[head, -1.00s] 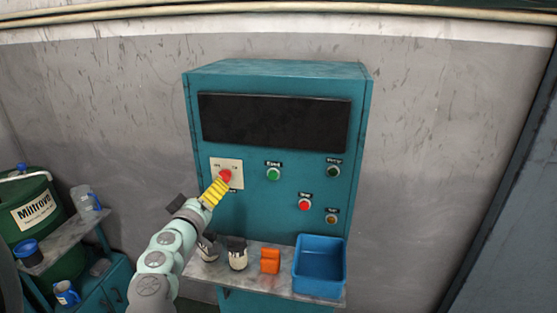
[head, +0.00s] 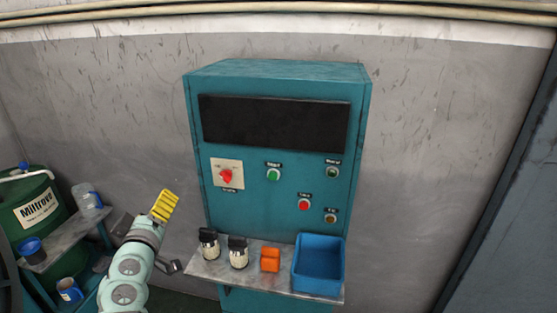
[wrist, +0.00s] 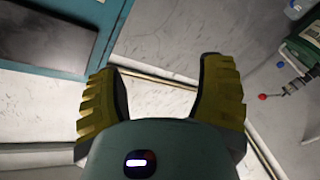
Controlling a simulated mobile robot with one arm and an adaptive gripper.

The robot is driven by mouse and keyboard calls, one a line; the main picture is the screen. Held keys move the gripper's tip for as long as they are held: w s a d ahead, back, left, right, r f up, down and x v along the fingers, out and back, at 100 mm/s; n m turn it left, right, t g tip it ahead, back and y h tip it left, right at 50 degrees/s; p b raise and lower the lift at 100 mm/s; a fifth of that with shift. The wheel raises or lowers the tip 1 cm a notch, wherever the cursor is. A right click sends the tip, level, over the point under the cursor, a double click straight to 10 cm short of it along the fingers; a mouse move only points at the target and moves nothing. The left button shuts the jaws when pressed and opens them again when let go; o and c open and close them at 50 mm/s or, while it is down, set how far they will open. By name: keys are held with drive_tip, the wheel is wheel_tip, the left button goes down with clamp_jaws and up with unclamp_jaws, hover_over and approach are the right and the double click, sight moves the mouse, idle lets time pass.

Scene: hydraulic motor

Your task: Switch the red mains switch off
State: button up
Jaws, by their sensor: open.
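The red mains switch (head: 227,176) is a red rotary knob on a pale square plate, at the left of the teal control cabinet (head: 285,215). Its printed labels are too small to read. The knob looks tilted on its plate. My gripper (head: 166,203), with yellow fingers, is to the left of the cabinet and below the switch, clear of it. In the wrist view my gripper (wrist: 160,85) is open with nothing between its fingers. The switch is not in the wrist view, which shows a cabinet corner with the dark screen.
A green button (head: 273,174) and a red button (head: 304,204) are on the panel. A shelf (head: 210,272) below holds two dark-topped containers, an orange block (head: 270,260) and a blue bin (head: 319,265). A side table with jugs and a green drum (head: 38,208) stands left.

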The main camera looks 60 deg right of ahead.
drive_tip(key=w+a+r+n+t+y+p, duration=0.3)
drive_tip(key=w+a+r+t+y+p, duration=0.1)
drive_tip(key=a, duration=0.6)
drive_tip(key=shift+w+r+n+t+y, duration=0.3)
drive_tip(key=shift+w+r+t+y, duration=0.3)
drive_tip(key=shift+w+t+y, duration=0.25)
